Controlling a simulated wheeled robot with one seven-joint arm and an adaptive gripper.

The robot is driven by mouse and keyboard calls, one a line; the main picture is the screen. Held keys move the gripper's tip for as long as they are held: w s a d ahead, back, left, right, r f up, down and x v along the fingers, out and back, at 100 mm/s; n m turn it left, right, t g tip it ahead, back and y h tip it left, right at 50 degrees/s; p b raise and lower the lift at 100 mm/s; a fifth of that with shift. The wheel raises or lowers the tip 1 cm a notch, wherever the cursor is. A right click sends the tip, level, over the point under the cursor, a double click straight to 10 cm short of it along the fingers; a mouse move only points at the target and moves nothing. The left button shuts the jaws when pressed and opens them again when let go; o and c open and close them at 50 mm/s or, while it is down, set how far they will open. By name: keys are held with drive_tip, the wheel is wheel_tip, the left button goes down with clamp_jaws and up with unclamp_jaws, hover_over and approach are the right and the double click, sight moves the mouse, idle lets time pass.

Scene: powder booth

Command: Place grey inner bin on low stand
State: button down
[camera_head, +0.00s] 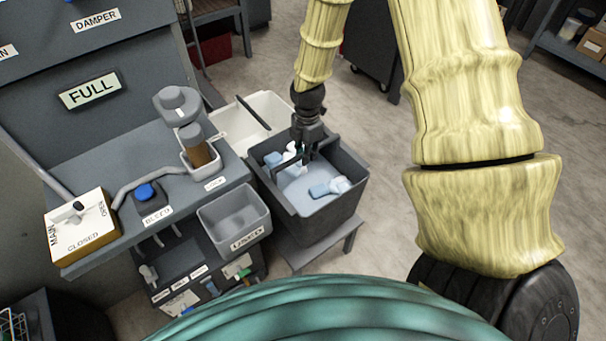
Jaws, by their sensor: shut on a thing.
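The grey inner bin (318,222) is a dark grey open box right of the bench. It holds pale blue and white pieces on a light bottom layer. My gripper (305,152) points down at the bin's far part and is shut on it; the exact grip point is hard to make out because the fingers are small and dark.
A cream open bin (264,109) stands just behind the grey one. The bench at left carries a small grey tray labelled USED (235,222), a jar-like device (178,104), a blue-topped knob (147,193) and a yellow-sided valve box (80,226).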

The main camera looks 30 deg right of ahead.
hover_over(306, 179)
drive_tip(key=shift+f, duration=3.55)
drive_tip(key=c, duration=1.4)
unclamp_jaws()
drive_tip(key=shift+c, duration=0.2)
wheel_tip(306, 179, up, 12)
drive_tip(key=shift+r, duration=0.1)
